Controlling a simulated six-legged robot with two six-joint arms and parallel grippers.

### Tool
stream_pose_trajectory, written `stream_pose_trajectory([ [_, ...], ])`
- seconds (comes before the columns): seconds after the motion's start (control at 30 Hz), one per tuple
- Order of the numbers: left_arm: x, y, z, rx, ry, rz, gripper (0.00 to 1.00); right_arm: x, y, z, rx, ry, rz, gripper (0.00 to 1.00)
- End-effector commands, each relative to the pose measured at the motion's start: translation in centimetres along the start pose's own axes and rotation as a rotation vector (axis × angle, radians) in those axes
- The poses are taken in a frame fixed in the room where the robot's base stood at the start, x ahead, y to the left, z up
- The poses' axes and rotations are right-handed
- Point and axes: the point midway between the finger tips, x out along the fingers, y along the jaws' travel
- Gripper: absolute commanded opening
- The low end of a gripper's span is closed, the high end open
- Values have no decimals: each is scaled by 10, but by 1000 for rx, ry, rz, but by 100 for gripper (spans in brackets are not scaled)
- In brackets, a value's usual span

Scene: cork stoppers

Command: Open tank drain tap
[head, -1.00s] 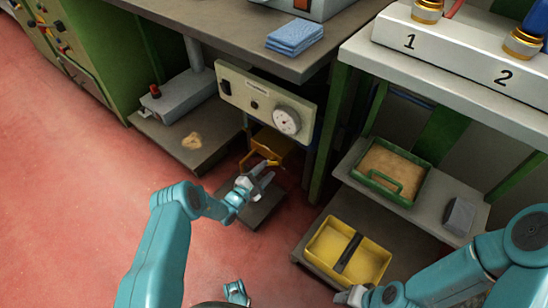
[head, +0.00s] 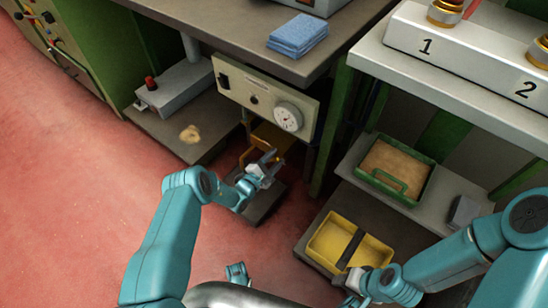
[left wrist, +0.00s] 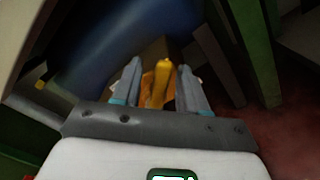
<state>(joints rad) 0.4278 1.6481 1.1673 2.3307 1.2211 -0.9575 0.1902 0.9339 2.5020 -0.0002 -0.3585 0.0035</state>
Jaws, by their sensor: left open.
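A yellow lever, which looks like the drain tap's handle (left wrist: 162,84), stands between the two fingers of my left gripper (left wrist: 154,86) in the left wrist view. The fingers are open on either side of it, and I cannot tell whether they touch it. In the head view my left gripper (head: 270,163) is low under the bench, beside a yellow part (head: 247,157) below the cream control panel. The tap's body is mostly hidden by shadow and the gripper. My right gripper (head: 350,284) is at the near edge of a yellow tray; its fingers are too small to read.
A yellow tray (head: 333,238) and a green tray (head: 415,193) sit on shelves at right. A blue cloth (head: 298,36) lies on the bench. Red floor at left is clear.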

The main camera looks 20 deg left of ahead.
Motion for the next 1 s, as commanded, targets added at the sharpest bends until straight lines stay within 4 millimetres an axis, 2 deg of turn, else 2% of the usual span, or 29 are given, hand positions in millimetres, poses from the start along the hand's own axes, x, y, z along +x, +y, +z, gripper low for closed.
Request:
stream_pose_trajectory([
  [0.03,0,0,0,0,0,0,39,0,0,0,0,0,0,43],
  [0.1,0,0,0,0,0,0,16,0,0,0,0,0,0,43],
  [0.17,0,0,0,0,0,0,0,0,0,0,0,0,0,43],
  [0.57,2,3,-2,-52,-1,-1,0,2,1,0,1,1,0,43],
  [1.0,2,15,-6,-386,-1,0,0,12,6,-3,8,9,1,43],
])
